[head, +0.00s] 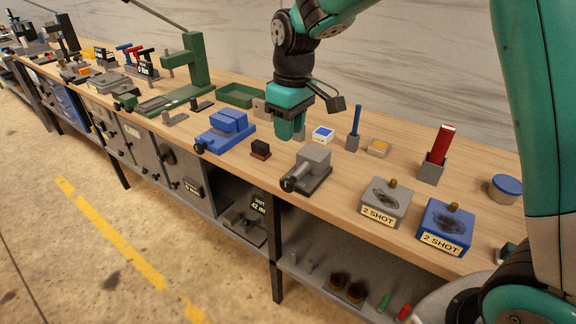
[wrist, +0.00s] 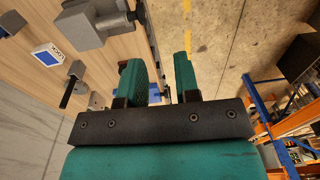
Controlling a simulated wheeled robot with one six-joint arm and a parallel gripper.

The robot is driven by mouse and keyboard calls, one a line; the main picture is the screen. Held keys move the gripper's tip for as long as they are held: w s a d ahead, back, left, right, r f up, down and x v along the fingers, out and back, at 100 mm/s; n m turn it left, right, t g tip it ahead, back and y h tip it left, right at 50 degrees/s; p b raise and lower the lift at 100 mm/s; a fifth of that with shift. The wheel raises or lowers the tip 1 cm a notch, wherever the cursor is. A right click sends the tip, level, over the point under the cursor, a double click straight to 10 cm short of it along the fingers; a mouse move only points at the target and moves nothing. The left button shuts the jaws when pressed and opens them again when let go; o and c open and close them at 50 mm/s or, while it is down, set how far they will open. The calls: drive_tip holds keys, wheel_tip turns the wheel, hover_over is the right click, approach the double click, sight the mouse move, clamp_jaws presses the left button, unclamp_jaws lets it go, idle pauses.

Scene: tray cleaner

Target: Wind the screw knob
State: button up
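Two small vises on the bench have a dark round screw knob at the front. The grey vise (head: 310,168) has its knob (head: 288,184) toward the bench's front edge. The blue vise (head: 226,130) has its knob (head: 200,149) at its front left. I cannot tell which knob the task names. My gripper (head: 290,133) points down above the bench, behind and between the two vises. In the wrist view my gripper (wrist: 161,72) has its fingers apart with nothing held. The grey vise (wrist: 92,22) shows at upper left there, and a bit of blue shows between the fingers.
A small red-and-black block (head: 260,149) lies between the vises. A white-and-blue box (head: 322,134), a blue rod in a holder (head: 354,130) and two "2 SHOT" boxes (head: 383,204) (head: 446,226) stand to the right. A green press (head: 195,65) stands left.

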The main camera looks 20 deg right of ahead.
drive_tip(key=p, duration=0.1)
hover_over(287, 179)
drive_tip(key=f, duration=0.2)
drive_tip(key=shift+h, duration=0.3)
wheel_tip(287, 179, down, 17)
drive_tip(key=p, duration=0.4)
drive_tip(key=shift+r, duration=0.1)
clamp_jaws()
